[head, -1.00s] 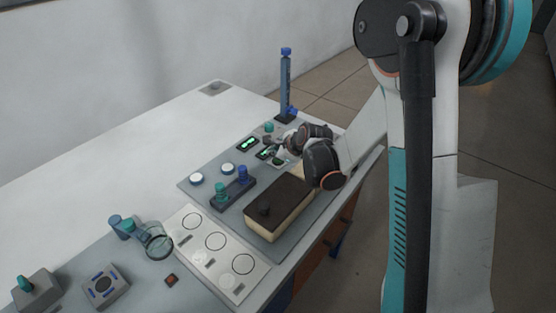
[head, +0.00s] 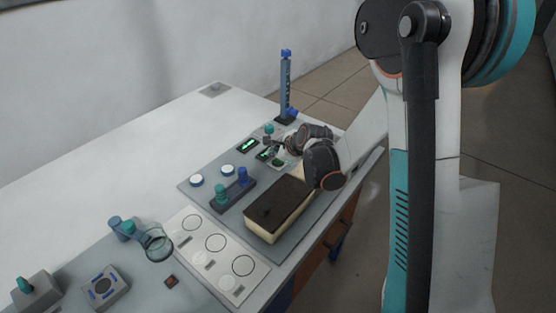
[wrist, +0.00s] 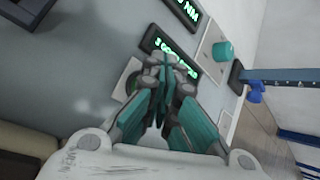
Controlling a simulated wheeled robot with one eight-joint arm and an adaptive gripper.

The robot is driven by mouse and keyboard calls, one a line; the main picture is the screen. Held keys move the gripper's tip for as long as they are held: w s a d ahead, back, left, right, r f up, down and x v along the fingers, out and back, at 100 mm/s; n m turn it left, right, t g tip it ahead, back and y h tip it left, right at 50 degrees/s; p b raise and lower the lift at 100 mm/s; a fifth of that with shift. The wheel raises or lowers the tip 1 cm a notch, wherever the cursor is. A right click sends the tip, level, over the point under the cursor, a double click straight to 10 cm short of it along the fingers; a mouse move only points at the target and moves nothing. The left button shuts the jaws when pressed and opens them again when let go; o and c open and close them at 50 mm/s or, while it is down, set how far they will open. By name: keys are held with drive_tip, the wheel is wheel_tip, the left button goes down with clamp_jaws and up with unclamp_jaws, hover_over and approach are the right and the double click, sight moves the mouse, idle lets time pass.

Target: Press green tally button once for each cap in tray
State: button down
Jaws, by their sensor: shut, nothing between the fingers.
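My gripper (head: 276,158) is shut and empty, low over the far right part of the grey panel. In the wrist view its closed fingertips (wrist: 165,68) point at a pale plate (wrist: 127,80) beside a lit display. Whether they touch it is unclear. The green tally button is not clearly seen; the fingers may hide it. A teal knob (head: 268,128) stands behind the gripper; it also shows on a pale plate in the wrist view (wrist: 222,51). A dark rack (head: 233,198) holds a teal cap (head: 220,192) and a blue cap (head: 242,174).
Two displays with green lettering (head: 248,144) lie left of the gripper. Two white round buttons (head: 196,179) lie further left. A dark-topped box (head: 280,205) is close in front of my gripper. A blue post (head: 286,85) stands behind.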

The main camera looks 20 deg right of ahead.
sight(276, 162)
drive_tip(key=shift+r, duration=0.5)
drive_tip(key=shift+r+p, duration=1.8)
drive_tip(key=shift+r, duration=0.65)
drive_tip(key=s+r+n+g+h, duration=0.1)
drive_tip(key=s+r+n, duration=1.05)
drive_tip(key=s, duration=0.25)
drive_tip(key=s+r+n+h, duration=0.1)
drive_tip(key=s+r+n, duration=0.1)
drive_tip(key=s+n, duration=1)
drive_tip(key=s, duration=0.7)
drive_tip(key=shift+s+d+r+g+h, duration=0.15)
drive_tip(key=shift+d+r+g+h, duration=0.2)
drive_tip(key=shift+d+g+h, duration=0.05)
